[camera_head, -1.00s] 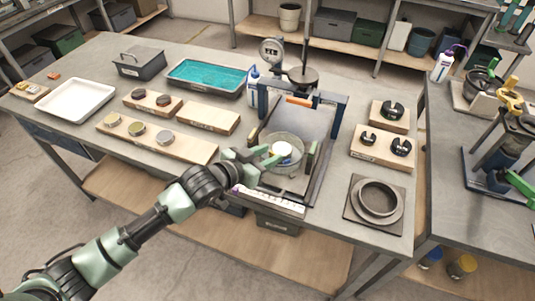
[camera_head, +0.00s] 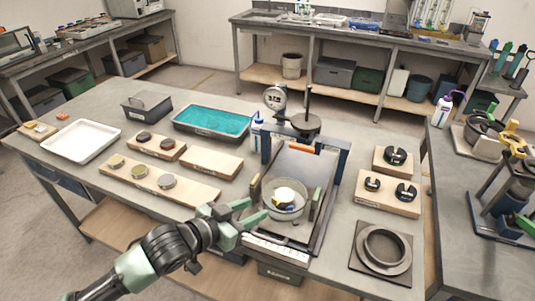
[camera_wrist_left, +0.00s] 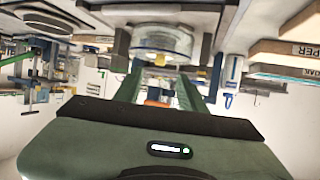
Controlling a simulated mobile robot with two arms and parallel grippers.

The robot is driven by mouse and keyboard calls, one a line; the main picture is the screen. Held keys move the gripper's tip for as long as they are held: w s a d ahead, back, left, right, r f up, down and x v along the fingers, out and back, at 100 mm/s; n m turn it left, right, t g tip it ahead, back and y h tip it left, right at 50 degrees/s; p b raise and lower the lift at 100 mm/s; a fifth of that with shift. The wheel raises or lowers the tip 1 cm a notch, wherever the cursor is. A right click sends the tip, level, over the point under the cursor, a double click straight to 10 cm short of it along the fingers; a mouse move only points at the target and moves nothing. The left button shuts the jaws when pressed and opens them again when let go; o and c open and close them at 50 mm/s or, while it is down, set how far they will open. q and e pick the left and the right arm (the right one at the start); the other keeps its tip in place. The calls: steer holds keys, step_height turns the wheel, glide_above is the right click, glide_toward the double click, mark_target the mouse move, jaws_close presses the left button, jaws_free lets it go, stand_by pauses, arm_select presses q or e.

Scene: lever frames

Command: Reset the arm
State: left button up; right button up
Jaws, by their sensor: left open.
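My left gripper (camera_head: 250,212) is open and empty in the head view. It is at the front left of a framed rig (camera_head: 335,190) on the table, beside a clear round dish (camera_head: 285,212) that holds a white and yellow piece (camera_head: 285,196). The fingers also show in the left wrist view (camera_wrist_left: 160,85), spread apart, with the clear dish (camera_wrist_left: 162,40) beyond them. A small gap between fingers and dish is hard to judge. My right gripper is not in view.
The rig has an upright frame and a dial gauge (camera_head: 275,98). Left are wooden boards with round samples (camera_head: 185,192), a teal-filled tray (camera_head: 212,121) and a white tray (camera_head: 80,140). Right are slotted black weights on blocks (camera_head: 388,203) and a ring on a plate (camera_head: 382,250).

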arm_select(q)
steer(key=shift+s+d+f, duration=0.15)
steer(key=shift+s+f, duration=0.1)
steer(key=shift+s, duration=0.1)
steer(key=s+a+f+n+g+y, duration=0.2)
steer(key=s+a+f+y, duration=0.15)
steer(key=s, duration=0.45)
steer(key=s+a+f+n+g+y, duration=0.25)
steer(key=s+a+f, duration=0.25)
steer(key=s, duration=0.4)
steer(key=s+a+f+n+g+y, duration=0.1)
steer(key=s+a+f+g+y, duration=0.15)
steer(key=s+a+f, duration=0.4)
steer(key=s+d+f+g, duration=0.1)
steer(key=s+f, duration=0.1)
steer(key=f, duration=1.1)
steer(key=s+d+f+g, duration=0.1)
steer(key=s+f, duration=0.1)
steer(key=f, duration=1.1)
steer(key=s+a+f, duration=0.3)
steer(key=s+f, duration=1)
steer(key=s, duration=0.2)
steer(key=shift+s+f+g, duration=0.35)
steer(key=shift+s+g, duration=0.05)
